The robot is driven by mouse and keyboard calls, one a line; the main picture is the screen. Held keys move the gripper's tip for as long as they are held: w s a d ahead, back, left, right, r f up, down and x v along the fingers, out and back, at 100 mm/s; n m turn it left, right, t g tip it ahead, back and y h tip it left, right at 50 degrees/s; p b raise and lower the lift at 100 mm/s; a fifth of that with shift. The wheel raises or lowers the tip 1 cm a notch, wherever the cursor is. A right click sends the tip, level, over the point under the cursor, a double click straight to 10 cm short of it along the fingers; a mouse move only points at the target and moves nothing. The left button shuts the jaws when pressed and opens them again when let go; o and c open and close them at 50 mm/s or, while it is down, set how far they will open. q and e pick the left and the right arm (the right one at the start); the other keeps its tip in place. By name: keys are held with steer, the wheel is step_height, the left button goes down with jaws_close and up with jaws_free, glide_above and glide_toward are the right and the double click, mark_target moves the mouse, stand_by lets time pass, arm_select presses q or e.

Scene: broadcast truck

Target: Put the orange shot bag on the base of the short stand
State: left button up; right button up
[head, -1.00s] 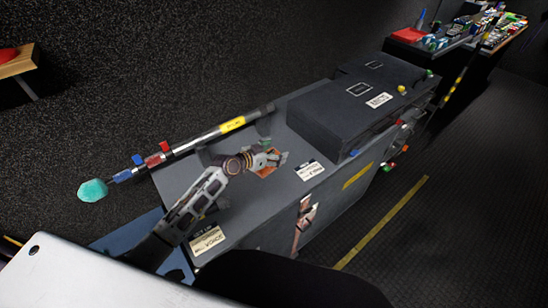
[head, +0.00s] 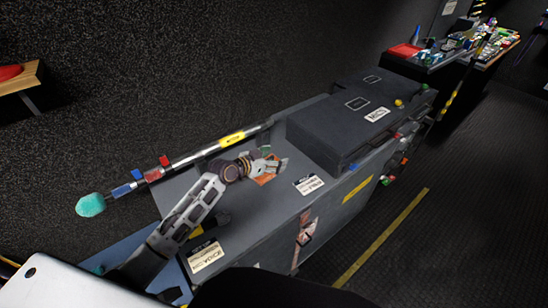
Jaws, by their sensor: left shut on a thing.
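The orange shot bag (head: 264,180) is a small orange patch on the grey top of the long cabinet (head: 240,209). My left gripper (head: 272,168) is at the bag, with its fingers shut on it; the fingers and wrist cover part of the bag. Whether the bag is clear of the surface cannot be told. I cannot make out a short stand for certain. My right gripper is not in view.
A boom pole (head: 185,161) with a teal tip lies along the cabinet's far edge. Dark cases (head: 340,125) stand on the cabinet to the right. A white label (head: 308,184) lies near the bag. A cluttered table (head: 425,55) stands at the upper right.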

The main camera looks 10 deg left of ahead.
arm_select(q)
steer(key=shift+w+r, duration=0.1)
steer(key=shift+r, duration=0.15)
stand_by(0.3)
steer(key=shift+w+a+r+n+t+y, duration=0.1)
steer(key=shift+w+a+n+t+y, duration=0.2)
steer(key=shift+a+n+y, duration=0.15)
step_height(320, 180, up, 10)
steer(key=w+a+n+t+y, duration=0.1)
steer(key=a+n+y, duration=0.1)
steer(key=n+y, duration=0.3)
glide_above(261, 180)
steer(key=w+a, duration=0.4)
steer(key=s+f+y, duration=0.1)
steer(key=s+f, duration=0.8)
steer(key=f, duration=0.4)
steer(key=shift+d+t, duration=0.3)
steer(key=shift+f+n, duration=0.1)
steer(key=shift+n, duration=0.15)
stand_by(0.5)
